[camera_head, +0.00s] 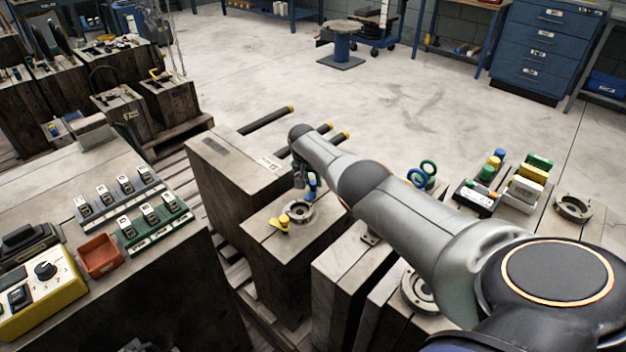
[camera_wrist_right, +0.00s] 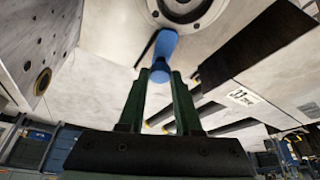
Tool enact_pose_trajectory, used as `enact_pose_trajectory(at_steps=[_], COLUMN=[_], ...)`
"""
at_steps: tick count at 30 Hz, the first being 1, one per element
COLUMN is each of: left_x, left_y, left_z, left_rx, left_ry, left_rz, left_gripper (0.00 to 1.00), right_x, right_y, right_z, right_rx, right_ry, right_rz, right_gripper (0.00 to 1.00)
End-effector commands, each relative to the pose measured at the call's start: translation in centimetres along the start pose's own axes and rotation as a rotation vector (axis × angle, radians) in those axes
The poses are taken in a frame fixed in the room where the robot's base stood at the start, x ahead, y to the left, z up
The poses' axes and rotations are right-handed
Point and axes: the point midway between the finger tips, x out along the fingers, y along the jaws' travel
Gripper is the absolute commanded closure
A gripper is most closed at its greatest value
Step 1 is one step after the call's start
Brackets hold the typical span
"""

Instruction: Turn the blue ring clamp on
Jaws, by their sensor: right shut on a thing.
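The blue ring clamp (camera_head: 313,187) is at the edge of a round metal ring (camera_head: 298,211) on top of a mould block, partly hidden by my right gripper (camera_head: 302,176). In the right wrist view the blue clamp (camera_wrist_right: 165,47) reaches from the ring (camera_wrist_right: 187,12) down between the two green fingers of my right gripper (camera_wrist_right: 161,78). The gripper is shut on the clamp's near end. A yellow clamp (camera_head: 281,224) sits at the opposite side of the ring. My left gripper is not in view.
Mould blocks stand close together, with a taller block (camera_head: 235,168) left of the ring. Dark rods with yellow ends (camera_head: 268,119) stick out behind. Left, a bench holds a yellow control box (camera_head: 45,300) and an orange tray (camera_head: 100,255). The floor behind is open.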

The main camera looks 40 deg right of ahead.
Motion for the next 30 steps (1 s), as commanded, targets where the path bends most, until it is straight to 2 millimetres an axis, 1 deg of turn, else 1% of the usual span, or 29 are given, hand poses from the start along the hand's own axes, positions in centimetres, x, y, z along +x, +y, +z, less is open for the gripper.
enact_pose_trajectory(at_steps=[5, 16, 17, 18, 24, 30], left_x=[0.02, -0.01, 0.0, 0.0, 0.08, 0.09], left_y=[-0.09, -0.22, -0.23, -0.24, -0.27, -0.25], left_z=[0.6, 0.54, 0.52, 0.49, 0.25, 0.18], left_rx=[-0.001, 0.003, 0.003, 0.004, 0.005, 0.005], left_ry=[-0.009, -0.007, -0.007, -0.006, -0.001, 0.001], left_rz=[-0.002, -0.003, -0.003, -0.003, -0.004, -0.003], left_gripper=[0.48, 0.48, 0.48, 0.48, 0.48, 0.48], right_x=[0.05, 0.02, 0.02, 0.02, 0.01, 0.0], right_y=[0.02, 0.03, 0.02, 0.02, 0.01, 0.0], right_z=[0.08, 0.06, 0.07, 0.06, 0.03, 0.01], right_rx=[0.02, 0.022, 0.022, 0.022, 0.022, 0.021], right_ry=[-0.002, -0.003, -0.003, -0.003, -0.002, -0.001], right_rz=[0.01, 0.01, 0.01, 0.01, 0.01, 0.009], right_gripper=[1.0, 1.0, 0.64, 0.59, 0.37, 0.37])
